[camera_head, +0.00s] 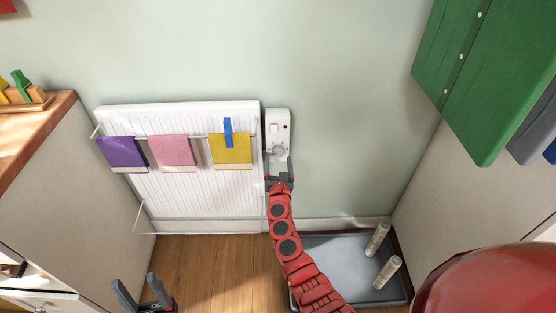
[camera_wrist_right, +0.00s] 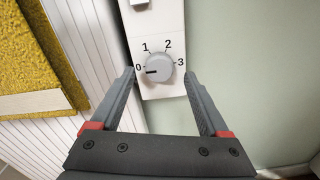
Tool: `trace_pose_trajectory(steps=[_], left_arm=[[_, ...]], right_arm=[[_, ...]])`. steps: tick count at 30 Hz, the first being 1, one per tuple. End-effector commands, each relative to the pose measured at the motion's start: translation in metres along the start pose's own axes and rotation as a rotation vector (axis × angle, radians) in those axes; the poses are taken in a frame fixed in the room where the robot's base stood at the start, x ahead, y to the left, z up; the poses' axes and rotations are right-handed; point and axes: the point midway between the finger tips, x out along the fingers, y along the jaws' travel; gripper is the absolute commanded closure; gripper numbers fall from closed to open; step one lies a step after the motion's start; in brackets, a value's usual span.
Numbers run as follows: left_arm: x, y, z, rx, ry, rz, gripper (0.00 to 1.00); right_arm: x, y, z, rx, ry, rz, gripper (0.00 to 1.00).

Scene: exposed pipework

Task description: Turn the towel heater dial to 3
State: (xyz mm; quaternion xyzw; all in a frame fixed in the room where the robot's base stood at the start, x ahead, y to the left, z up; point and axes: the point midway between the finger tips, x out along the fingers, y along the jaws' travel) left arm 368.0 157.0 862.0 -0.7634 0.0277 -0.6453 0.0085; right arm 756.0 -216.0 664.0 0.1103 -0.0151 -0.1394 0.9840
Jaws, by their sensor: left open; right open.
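The towel heater (camera_head: 190,190) is a white ribbed panel on the wall. In the head view the right gripper (camera_head: 278,172) is just below the dial. My left gripper (camera_head: 136,285) is open and empty, low at the left.
Purple (camera_head: 122,153), pink (camera_head: 172,151) and yellow (camera_head: 231,149) towels hang on the heater's rail, the yellow one with a blue clip (camera_head: 228,132). A grey tray (camera_head: 345,268) with two pale posts lies on the floor. A wooden-topped cabinet (camera_head: 60,150) stands left; green panels (camera_head: 485,75) hang upper right.

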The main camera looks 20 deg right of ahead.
Motion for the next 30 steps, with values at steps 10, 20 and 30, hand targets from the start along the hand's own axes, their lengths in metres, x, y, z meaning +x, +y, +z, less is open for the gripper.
trace_pose_trajectory(steps=[10,20,30], left_arm=[[-0.010,0.001,0.002,0.000,0.000,0.000,0.44],[-0.009,0.001,0.002,0.000,0.000,0.000,0.44],[-0.009,0.001,0.002,0.000,0.000,0.000,0.44]], right_arm=[[0.023,0.000,0.000,0.001,0.000,0.000,0.21],[0.022,0.001,0.000,0.001,0.000,0.001,0.43],[0.022,0.001,0.000,0.001,0.000,0.001,1.00]])
